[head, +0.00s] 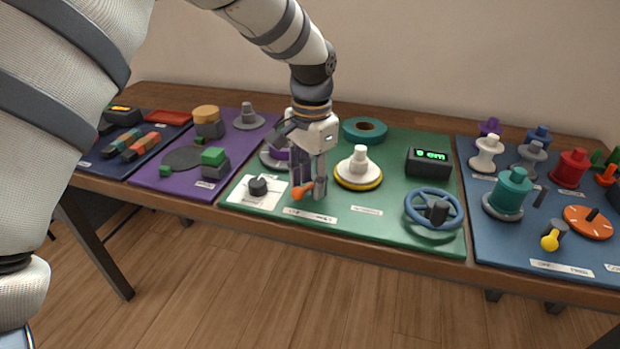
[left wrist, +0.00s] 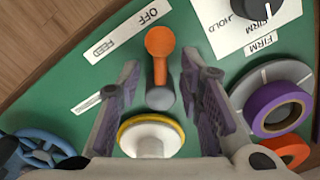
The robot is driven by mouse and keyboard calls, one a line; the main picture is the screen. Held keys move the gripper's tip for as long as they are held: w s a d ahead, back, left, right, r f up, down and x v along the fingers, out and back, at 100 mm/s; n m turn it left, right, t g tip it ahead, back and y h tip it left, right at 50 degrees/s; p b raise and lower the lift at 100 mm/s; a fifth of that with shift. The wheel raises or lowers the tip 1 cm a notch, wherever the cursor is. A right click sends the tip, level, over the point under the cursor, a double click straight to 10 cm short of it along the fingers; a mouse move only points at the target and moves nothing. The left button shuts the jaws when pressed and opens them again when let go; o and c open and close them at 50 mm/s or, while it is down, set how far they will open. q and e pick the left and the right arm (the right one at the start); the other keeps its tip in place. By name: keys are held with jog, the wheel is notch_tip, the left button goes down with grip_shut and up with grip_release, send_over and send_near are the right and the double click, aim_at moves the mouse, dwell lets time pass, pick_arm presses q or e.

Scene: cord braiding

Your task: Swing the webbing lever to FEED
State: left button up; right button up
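The webbing lever, with an orange knob and arm (left wrist: 160,48) on a grey pivot, stands on the green board. It also shows in the head view (head: 302,190), partly hidden by my left gripper. Its label strip (left wrist: 128,31) reads OFF and FEED; the knob points toward the OFF end. My left gripper (left wrist: 160,72) is open and points down over the lever. Its two fingers are on either side of the lever, with visible gaps in the left wrist view. In the head view the gripper (head: 310,190) is low over the board. My right gripper is out of view.
Beside the lever are a black dial on a white plate (head: 258,188), a white spool on a yellow-rimmed base (head: 358,170) and a purple roll (left wrist: 277,108). A blue handwheel (head: 433,210) and a display box (head: 429,162) stand to the right. Other boards flank the green one.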

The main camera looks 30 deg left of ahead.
pick_arm(q)
grip_shut()
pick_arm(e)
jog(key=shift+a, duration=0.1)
